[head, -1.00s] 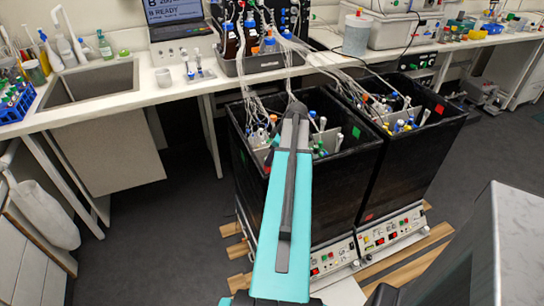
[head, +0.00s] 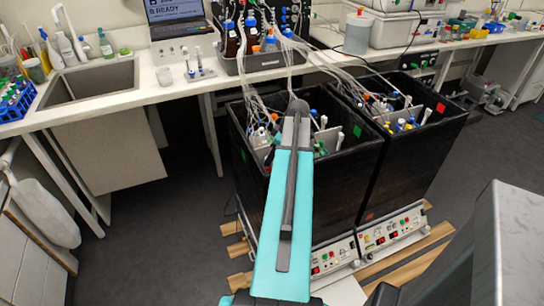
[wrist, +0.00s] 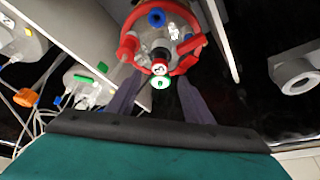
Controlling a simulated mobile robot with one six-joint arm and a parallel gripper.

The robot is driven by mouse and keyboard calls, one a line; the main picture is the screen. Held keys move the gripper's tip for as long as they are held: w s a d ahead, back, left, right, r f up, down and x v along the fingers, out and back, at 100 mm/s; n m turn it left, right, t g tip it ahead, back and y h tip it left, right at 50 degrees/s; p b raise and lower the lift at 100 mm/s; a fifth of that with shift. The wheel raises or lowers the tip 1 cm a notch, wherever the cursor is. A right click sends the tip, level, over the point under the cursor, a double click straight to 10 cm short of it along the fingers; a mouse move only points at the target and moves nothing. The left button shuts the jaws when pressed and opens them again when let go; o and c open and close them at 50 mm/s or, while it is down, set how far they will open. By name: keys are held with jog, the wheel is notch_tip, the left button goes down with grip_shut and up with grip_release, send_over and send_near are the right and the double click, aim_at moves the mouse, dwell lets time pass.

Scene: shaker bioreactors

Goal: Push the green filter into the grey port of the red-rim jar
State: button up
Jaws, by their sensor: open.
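In the wrist view the red-rim jar (wrist: 183,60) is at the top middle, its grey head crowded with fittings. A blue cap (wrist: 156,17) sits at its far side. The grey port (wrist: 160,54) seems to be on the near side of the head, partly covered by a small white and red fitting. The green filter (wrist: 160,83), a green ring with a white centre, shows just below that fitting. I cannot tell whether it touches the port. My gripper (wrist: 158,97) is open, its dark fingers on either side of the filter. In the head view my arm hides the gripper.
Two black boxes (head: 345,190) hold jars and tubing; a grey partition (wrist: 75,35) stands left of the jar in the wrist view. White jars with an orange cap (wrist: 26,97) and green clip, plus loose tubes, lie to the left. A grey fitting (wrist: 297,76) is at right.

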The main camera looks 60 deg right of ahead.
jog(key=a+b+v, duration=0.1)
jog(key=v, duration=1.2)
jog(key=shift+d, duration=0.5)
jog(key=shift+r, duration=0.1)
